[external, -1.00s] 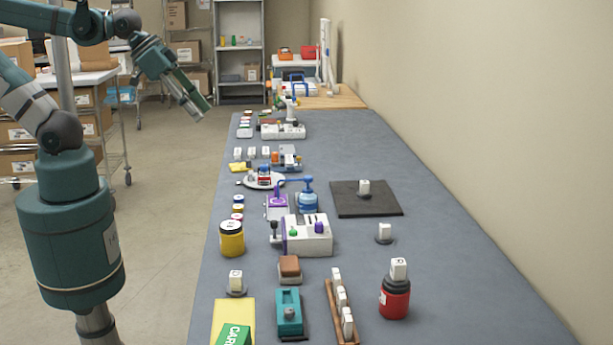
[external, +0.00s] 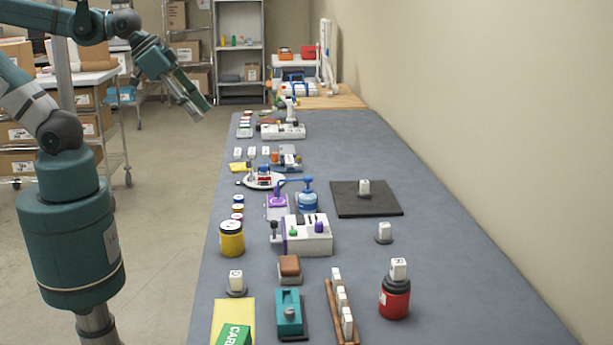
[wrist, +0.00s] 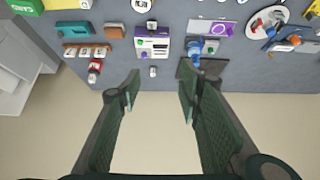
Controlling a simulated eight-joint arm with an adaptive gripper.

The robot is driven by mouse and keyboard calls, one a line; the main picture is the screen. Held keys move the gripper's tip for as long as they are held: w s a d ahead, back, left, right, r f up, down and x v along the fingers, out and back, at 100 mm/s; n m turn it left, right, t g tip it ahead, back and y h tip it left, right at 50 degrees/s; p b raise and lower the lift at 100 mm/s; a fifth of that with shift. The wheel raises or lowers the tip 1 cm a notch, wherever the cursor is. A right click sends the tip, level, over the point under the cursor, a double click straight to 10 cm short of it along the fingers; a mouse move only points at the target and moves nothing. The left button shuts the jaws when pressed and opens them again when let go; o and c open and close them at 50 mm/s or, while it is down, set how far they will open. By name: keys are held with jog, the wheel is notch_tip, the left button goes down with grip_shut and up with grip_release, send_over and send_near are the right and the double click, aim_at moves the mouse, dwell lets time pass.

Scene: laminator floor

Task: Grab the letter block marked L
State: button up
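Several white letter blocks show in the external view, and their letters are too small to read surely, so I cannot tell which is L. One block (external: 364,187) is on a black mat, one (external: 384,231) on a small dark base, one (external: 398,268) on a red jar (external: 395,300), and one (external: 236,280) on a round stand. Several more blocks (external: 342,300) sit in a wooden rack, and a row of blocks (external: 252,152) lies farther back. My gripper (external: 196,106) hangs left of the table's far part. In the wrist view my gripper (wrist: 160,88) is open and empty.
The long grey table (external: 450,270) runs along the right wall. A white machine (external: 308,236), a yellow jar (external: 231,240), a blue pump bottle (external: 308,200) and a teal stapler-like tool (external: 289,312) crowd its left and middle. The right side is mostly clear.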

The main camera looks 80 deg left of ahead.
jog(key=shift+w, duration=0.1)
jog(key=m+g+h+b, duration=0.35)
jog(key=m+g, duration=0.35)
jog(key=m, duration=1)
send_over(385, 224)
jog(key=a, duration=0.3)
notch_tip(385, 224, down, 30)
jog(key=r, duration=0.1)
jog(key=shift+d+f+h+p, duration=0.15)
jog(key=shift+f+h+p, duration=0.1)
jog(key=shift+h+p, duration=0.2)
jog(key=shift+x, duration=1.25)
